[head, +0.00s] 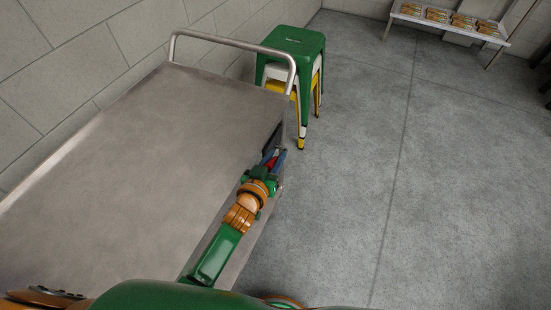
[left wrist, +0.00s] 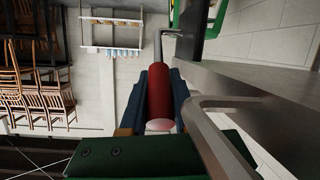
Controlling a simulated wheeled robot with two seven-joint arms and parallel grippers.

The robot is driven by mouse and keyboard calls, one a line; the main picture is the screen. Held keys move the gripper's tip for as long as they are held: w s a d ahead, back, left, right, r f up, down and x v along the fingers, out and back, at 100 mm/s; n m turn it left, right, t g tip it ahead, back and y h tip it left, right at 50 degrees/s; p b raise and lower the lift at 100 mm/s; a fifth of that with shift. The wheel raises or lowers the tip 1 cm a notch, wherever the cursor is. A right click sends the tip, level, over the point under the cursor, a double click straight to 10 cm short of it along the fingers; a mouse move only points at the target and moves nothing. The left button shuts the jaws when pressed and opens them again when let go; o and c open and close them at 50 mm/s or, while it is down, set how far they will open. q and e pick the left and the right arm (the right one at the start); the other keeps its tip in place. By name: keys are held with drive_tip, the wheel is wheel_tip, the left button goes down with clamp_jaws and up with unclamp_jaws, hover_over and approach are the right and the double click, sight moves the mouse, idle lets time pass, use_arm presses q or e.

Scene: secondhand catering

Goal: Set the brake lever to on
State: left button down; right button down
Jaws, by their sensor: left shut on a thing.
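The brake lever has a red cylindrical grip (head: 271,161) on the side of the steel trolley (head: 150,140), near its far right corner. In the left wrist view the red grip (left wrist: 159,97) sits on a thin metal rod (left wrist: 158,47). My left gripper (head: 274,155) reaches along the trolley's right side, and its two blue fingers are shut on the red grip. The left wrist view shows the gripper (left wrist: 160,80) with a finger on each side of the grip. No on or off marking can be read. My right gripper is not in view.
A bent push handle (head: 235,42) rises at the trolley's far end. Stacked green, white and yellow stools (head: 296,42) stand just beyond it by the wall. A table with trays (head: 448,21) stands far right. The floor (head: 440,190) right of the trolley is clear.

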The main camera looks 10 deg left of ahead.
use_arm(q)
drive_tip(key=c, duration=0.7)
unclamp_jaws()
drive_tip(key=shift+o, duration=0.2)
drive_tip(key=p+v, duration=0.1)
drive_tip(key=v, duration=0.6)
